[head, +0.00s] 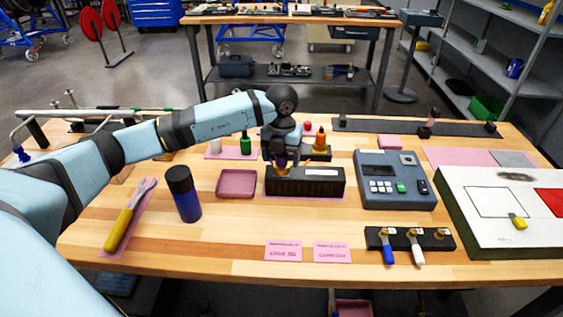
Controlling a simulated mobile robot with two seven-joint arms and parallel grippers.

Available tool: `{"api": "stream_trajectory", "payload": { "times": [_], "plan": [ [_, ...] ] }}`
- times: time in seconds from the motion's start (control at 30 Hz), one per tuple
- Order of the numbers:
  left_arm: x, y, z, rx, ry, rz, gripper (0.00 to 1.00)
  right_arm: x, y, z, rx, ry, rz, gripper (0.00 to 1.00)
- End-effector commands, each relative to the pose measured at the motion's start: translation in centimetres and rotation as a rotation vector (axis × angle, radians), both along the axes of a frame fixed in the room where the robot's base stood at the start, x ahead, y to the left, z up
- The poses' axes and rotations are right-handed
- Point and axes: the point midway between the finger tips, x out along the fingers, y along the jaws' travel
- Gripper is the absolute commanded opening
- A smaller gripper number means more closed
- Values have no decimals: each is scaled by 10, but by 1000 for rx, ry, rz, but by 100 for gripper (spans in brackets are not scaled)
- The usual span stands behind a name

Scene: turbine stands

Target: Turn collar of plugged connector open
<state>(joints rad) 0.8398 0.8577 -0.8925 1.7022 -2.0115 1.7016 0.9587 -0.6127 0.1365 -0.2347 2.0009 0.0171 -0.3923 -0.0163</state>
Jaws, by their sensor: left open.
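My left gripper (281,163) points down over the left part of a black box (322,187) with a pale label, in the middle of the table. It is open. A small yellow-orange part shows at its fingertips, just above the box top; I cannot tell whether it is a connector collar or whether the fingers touch it. At the front right, a black bar (438,240) carries brass-coloured fittings. A blue connector (388,254) and a white connector (418,254) hang from two of these. I cannot make out the collar positions. My right gripper is not in view.
A pink tray (237,184) and a dark blue bottle (186,205) stand left of the box, with a yellow-handled tool (120,228) farther left. A grey keypad device (395,181) stands right. Small bottles are behind the gripper. Bare wood lies in front of the box.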

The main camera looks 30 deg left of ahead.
Motion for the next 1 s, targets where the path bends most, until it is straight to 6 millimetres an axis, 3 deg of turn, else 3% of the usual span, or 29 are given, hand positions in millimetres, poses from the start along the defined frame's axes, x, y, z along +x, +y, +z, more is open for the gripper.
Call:
{"api": "stream_trajectory", "payload": {
  "times": [0.3,0.5,0.7,1.0],
  "plan": [
    [1,0,73,0,-5,0,73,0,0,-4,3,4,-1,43],
    [0,0,105,0,-3,0,73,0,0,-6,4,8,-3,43],
    [0,0,116,1,-1,1,73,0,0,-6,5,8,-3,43],
    [0,0,117,0,-1,0,73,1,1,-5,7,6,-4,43]
  ]
}}
